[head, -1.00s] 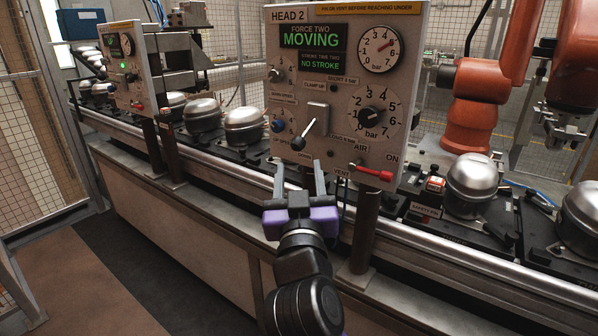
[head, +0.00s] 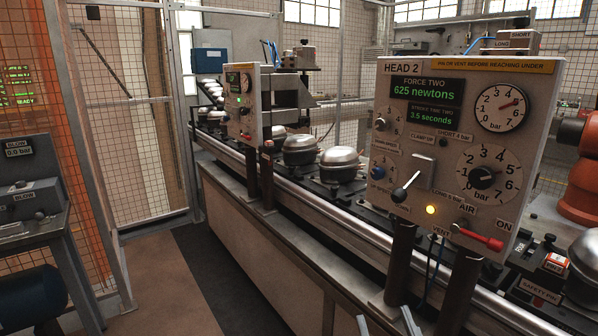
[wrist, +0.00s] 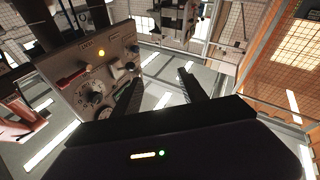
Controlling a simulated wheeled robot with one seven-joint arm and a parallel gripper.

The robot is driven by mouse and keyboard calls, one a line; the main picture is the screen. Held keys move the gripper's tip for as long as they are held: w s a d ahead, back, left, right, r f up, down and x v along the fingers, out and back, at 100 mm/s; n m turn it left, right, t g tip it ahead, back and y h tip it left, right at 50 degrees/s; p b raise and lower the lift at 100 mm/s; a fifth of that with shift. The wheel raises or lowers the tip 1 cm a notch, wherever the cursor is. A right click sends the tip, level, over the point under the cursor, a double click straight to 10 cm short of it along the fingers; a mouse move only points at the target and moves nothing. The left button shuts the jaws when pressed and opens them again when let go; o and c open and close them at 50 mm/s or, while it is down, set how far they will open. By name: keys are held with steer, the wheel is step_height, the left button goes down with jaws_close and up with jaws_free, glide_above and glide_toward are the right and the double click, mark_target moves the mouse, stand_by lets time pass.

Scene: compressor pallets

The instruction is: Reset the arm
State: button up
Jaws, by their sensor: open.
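My gripper (head: 387,322) shows only by its two fingertips at the bottom edge of the head view, in front of the bench and below the HEAD 2 panel. In the wrist view my gripper (wrist: 160,90) has its two dark fingers apart with nothing between them. The HEAD 2 panel (head: 462,140) stands to the right in the head view and at the left in the wrist view (wrist: 88,75). It reads "625 newtons" and "3.5 seconds". A yellow lamp (head: 431,210) is lit on it. The red-handled air lever (head: 480,238) points right. The rest of my arm is out of the head view.
A conveyor bench (head: 290,222) runs along the scene with silver compressors (head: 340,160) on dark pallets. A second panel (head: 243,100) stands farther back. Mesh fencing (head: 130,110) and a BLOW station (head: 30,205) are at the left. The floor (head: 170,290) between is clear.

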steer(key=s+d+f+m+g+p, duration=0.1)
steer(key=s+f, duration=0.3)
steer(key=s, duration=0.6)
steer(key=s+d+f+m+g+h+p, duration=0.1)
steer(key=s+d+f+g, duration=0.2)
steer(key=s, duration=0.8)
steer(key=s+d+f+m+g+h+p, duration=0.1)
steer(key=s+f, duration=0.4)
steer(key=s, duration=0.6)
steer(key=shift+s+d+m+g, duration=0.2)
steer(key=shift+d+m+g, duration=0.2)
steer(key=shift+d+g, duration=0.5)
steer(key=shift+d, duration=0.2)
stand_by(0.5)
